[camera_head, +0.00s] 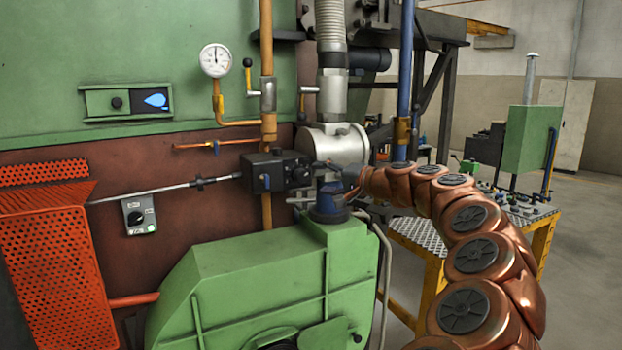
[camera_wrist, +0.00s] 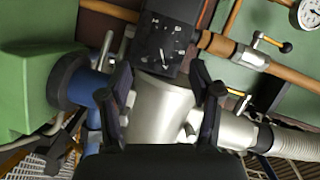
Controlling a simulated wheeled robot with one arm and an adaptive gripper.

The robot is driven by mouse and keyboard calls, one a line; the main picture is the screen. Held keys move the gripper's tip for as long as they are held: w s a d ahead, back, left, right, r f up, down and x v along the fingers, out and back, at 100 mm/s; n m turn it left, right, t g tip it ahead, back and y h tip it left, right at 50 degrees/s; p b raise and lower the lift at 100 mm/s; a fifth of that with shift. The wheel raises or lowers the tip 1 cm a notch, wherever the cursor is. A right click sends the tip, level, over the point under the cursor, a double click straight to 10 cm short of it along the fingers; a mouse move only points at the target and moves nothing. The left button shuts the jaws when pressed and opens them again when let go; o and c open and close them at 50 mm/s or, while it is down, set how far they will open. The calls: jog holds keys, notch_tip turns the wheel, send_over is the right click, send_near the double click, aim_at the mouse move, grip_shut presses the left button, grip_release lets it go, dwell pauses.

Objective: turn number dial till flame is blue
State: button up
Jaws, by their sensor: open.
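The flame window (camera_head: 156,101) on the green furnace wall shows a blue flame shape, with a dark round knob beside it. A black control box (camera_head: 264,172) sits on the orange pipe; round dark parts on its right side face my gripper. In the wrist view the black box (camera_wrist: 166,38) is at top centre, with small white marks too small to read as numbers. A grey box with a black knob (camera_head: 138,215) hangs lower left. My gripper (camera_wrist: 165,98) is open and empty, its fingers apart below the box. In the head view its tip is partly hidden near the box.
A silver pipe body (camera_head: 337,143) stands just behind my gripper. A blue-topped fitting (camera_head: 328,203) and the green blower housing (camera_head: 270,285) lie below. A rod runs left from the box; a yellow-framed bench (camera_head: 432,262) stands right.

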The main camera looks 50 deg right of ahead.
jog(key=s, duration=0.4)
jog(key=shift+s+d+r, duration=0.1)
jog(key=shift+s+r, duration=0.2)
jog(key=shift+s, duration=0.05)
jog(key=w+a+n+g+y, duration=0.2)
jog(key=w+a+n+y, duration=0.25)
jog(key=a, duration=0.95)
jog(key=s+a+f+n+g, duration=0.2)
jog(key=a+f+g, duration=0.15)
jog(key=a, duration=0.55)
jog(key=s+a+f+n+g+y, duration=0.15)
jog(key=a+f, duration=0.25)
jog(key=a, duration=0.6)
jog(key=s+a+f+n+g, duration=0.1)
jog(key=a+f+n+g, duration=0.2)
jog(key=a, duration=0.6)
jog(key=s+a+f+n+g+h, duration=0.2)
jog(key=s+a+f+g, duration=0.3)
jog(key=s+f, duration=0.55)
jog(key=s+d+f+g+h, duration=0.1)
jog(key=s+f, duration=0.3)
jog(key=s, duration=0.4)
jog(key=s+d+f+g+h, duration=0.1)
jog(key=s+f+g+h, duration=0.1)
jog(key=s, duration=0.6)
notch_tip(320, 180, down, 2)
jog(key=shift+d+f+n+h, duration=0.2)
jog(key=shift+n+h, duration=0.2)
jog(key=shift+h, duration=0.4)
